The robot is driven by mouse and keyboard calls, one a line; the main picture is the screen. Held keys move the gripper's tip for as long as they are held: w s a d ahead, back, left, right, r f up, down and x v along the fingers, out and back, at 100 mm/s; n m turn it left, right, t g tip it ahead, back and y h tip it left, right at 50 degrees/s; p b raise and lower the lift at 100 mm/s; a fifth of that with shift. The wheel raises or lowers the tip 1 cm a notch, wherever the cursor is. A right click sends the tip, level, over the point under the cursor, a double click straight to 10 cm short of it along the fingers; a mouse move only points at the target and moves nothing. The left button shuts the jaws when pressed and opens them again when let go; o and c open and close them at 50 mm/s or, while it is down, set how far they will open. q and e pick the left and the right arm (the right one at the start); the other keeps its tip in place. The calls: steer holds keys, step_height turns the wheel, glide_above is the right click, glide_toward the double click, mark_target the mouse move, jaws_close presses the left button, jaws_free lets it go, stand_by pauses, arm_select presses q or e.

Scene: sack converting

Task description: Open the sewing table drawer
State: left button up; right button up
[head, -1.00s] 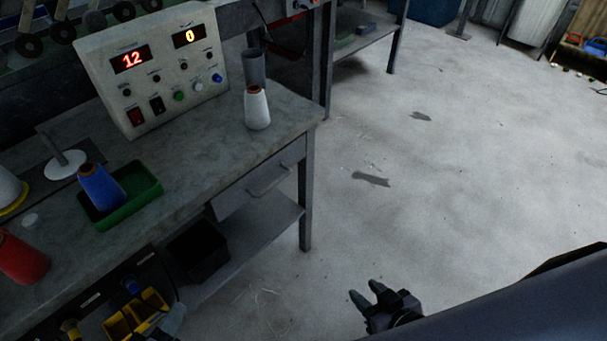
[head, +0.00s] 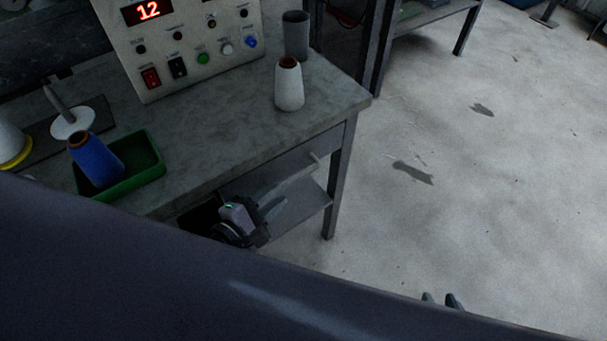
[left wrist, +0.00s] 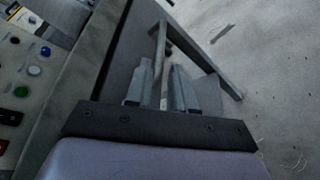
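The sewing table (head: 225,125) stands at left in the head view. Its drawer (head: 285,168) sits under the tabletop's front edge and looks shut. The pale end of the drawer handle (head: 318,158) shows past my left gripper (head: 262,210), which is in front of the drawer. In the left wrist view, my left gripper (left wrist: 164,88) has its fingers apart, with the handle bar (left wrist: 158,50) running between them. I cannot tell whether they touch it.
On the table are a white thread cone (head: 289,88), a grey cup (head: 296,36), a control box (head: 190,45) and a green tray (head: 150,172) with a blue spool (head: 96,160). A lower shelf (head: 300,205) lies below the drawer.

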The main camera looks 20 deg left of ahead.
mark_target(286, 186)
arm_select(q)
steer(key=shift+x, duration=3.25)
jaws_close()
